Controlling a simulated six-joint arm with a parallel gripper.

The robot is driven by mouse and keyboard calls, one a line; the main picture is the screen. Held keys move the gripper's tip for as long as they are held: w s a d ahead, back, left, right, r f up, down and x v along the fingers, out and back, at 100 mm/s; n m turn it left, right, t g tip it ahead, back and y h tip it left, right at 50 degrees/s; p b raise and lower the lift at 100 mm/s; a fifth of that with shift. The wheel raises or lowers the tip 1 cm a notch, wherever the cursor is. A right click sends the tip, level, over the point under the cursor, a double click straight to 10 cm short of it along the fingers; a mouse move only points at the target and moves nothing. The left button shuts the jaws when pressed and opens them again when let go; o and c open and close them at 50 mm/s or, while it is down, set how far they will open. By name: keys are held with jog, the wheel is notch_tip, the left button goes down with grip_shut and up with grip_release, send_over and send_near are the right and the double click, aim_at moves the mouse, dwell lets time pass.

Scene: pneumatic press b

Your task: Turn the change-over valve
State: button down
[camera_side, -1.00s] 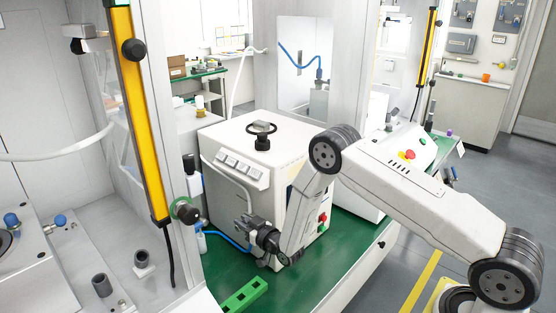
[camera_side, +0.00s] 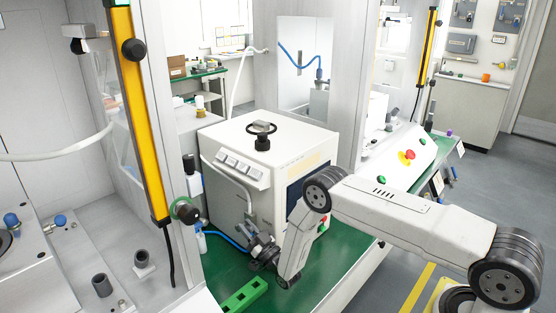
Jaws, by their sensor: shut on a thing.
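My gripper (camera_side: 250,236) is low at the front face of the white cabinet (camera_side: 221,205), at the end of a blue hose. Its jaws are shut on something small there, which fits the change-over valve. The valve is mostly hidden behind the jaws and wrist, so I cannot make out its handle or its angle. The blue hose (camera_side: 226,239) runs from the left to the spot at the jaws.
A green slotted block (camera_side: 244,296) lies just below my wrist on the green bench top (camera_side: 215,272). A yellow light-curtain post (camera_side: 138,115) stands at the left. My forearm extends to the right over the bench edge.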

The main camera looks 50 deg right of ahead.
jog(key=shift+s+f+t, duration=0.15)
jog(key=shift+f+t, duration=0.25)
jog(key=shift+t, duration=0.6)
jog(key=c, duration=0.6)
grip_release()
jog(key=shift+o, duration=0.2)
jog(key=shift+r+g, duration=0.25)
jog(key=shift+g, duration=0.05)
